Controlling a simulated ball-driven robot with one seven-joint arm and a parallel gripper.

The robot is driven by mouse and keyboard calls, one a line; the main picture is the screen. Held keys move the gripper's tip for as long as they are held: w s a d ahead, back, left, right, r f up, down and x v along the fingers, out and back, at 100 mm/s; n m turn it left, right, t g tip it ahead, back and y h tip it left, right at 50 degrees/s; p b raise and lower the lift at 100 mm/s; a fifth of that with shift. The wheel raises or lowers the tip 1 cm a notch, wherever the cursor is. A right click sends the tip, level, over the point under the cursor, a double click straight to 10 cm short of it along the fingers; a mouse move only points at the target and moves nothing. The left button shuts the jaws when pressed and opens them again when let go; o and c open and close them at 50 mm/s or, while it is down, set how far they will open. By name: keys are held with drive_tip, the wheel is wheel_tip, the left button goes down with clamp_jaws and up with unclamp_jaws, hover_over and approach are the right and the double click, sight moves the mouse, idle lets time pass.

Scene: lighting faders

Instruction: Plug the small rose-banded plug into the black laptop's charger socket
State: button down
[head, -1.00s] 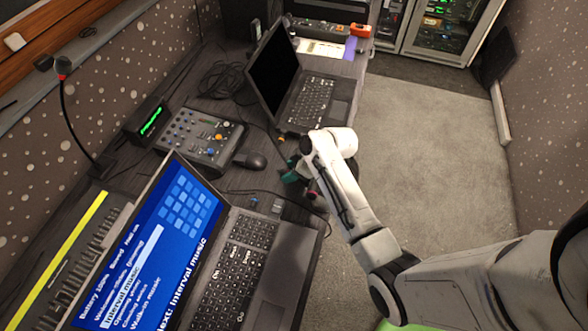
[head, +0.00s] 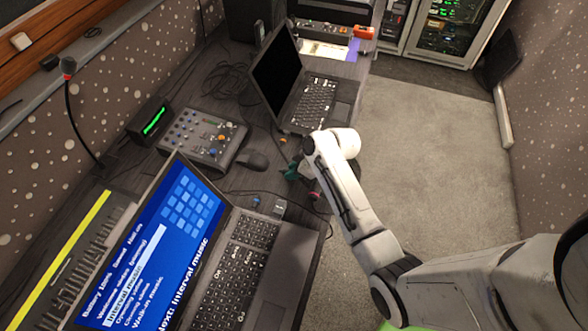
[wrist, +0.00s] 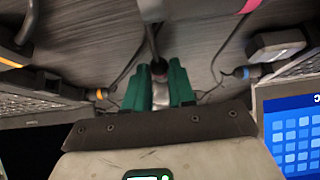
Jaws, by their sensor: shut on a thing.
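My gripper (wrist: 160,88) has green fingers and is shut on a small grey plug (wrist: 160,95) with a dark reddish band. A dark cable runs from the plug away from the jaws. In the head view the green fingers (head: 292,172) show above the desk between the two laptops, partly behind my arm. The black laptop with the blank screen (head: 275,75) stands open beyond the gripper; its keyboard edge also shows at left in the wrist view (wrist: 40,100). I cannot make out its charger socket.
A laptop with a blue screen (head: 150,240) stands nearer. An orange-banded plug (wrist: 100,94) lies by the black laptop's edge and a blue-banded plug (wrist: 245,72) by the other. A dark block with a rose band (wrist: 185,8), a mouse (head: 252,160) and a mixer (head: 200,137) are close.

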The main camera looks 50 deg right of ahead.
drive_tip(key=shift+r+p, duration=1.9)
drive_tip(key=shift+r, duration=0.45)
drive_tip(key=shift+f, duration=0.1)
